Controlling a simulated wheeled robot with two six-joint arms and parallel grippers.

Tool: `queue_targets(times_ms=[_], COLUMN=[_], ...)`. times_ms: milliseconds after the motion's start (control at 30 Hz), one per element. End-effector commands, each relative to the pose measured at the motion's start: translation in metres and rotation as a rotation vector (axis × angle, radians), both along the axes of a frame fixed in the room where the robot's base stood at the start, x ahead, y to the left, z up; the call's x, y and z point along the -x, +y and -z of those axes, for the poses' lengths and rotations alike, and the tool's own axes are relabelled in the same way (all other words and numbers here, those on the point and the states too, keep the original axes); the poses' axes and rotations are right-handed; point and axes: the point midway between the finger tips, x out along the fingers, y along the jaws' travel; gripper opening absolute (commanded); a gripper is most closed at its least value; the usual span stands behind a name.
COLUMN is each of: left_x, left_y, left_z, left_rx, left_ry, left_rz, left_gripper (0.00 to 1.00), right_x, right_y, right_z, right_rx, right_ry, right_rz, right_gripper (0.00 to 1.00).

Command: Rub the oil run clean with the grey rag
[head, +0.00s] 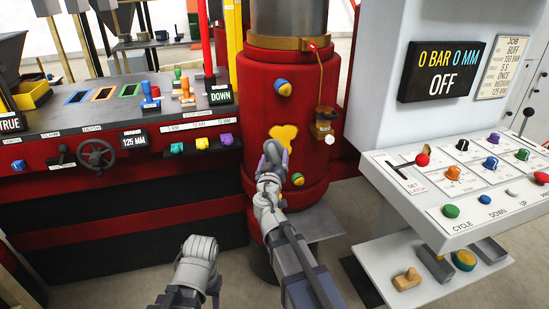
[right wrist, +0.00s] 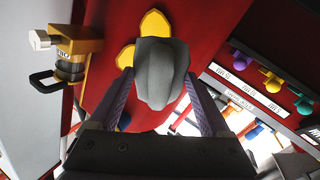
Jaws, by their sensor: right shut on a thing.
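The oil run is a yellow patch (head: 284,136) on the front of the red cylinder (head: 262,95); its lobes also show in the right wrist view (right wrist: 154,24). My right gripper (head: 272,152) is shut on the grey rag (right wrist: 160,75), a bunched grey lump between its fingers. The rag is right in front of the patch and covers part of it; I cannot tell whether it touches. In the head view the rag is hardly distinct from the gripper. My left arm (head: 196,262) shows low in the middle, but its fingertips are not clear.
A small brass-coloured fitting (head: 323,122) with a white knob juts from the cylinder right of the patch. A control console (head: 470,180) stands right, a bench with a handwheel (head: 96,155) left.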

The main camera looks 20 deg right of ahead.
Motion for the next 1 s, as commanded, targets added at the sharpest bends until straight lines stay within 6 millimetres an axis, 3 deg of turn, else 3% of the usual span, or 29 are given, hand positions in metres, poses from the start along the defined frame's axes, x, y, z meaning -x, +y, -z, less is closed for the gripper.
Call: queue_targets(times_ms=[600,1000], left_x=[0.0,0.0], left_y=[0.0,0.0], left_z=[0.0,0.0], left_rx=[0.0,0.0], left_ry=[0.0,0.0], left_rz=[0.0,0.0], left_gripper=[0.5,0.5], right_x=[-0.049,-0.054], right_y=[-0.018,-0.021], right_z=[0.0,0.0], right_rx=[0.0,0.0], right_ry=[0.001,0.001], right_rz=[0.001,0.001], right_gripper=[0.37,0.37])
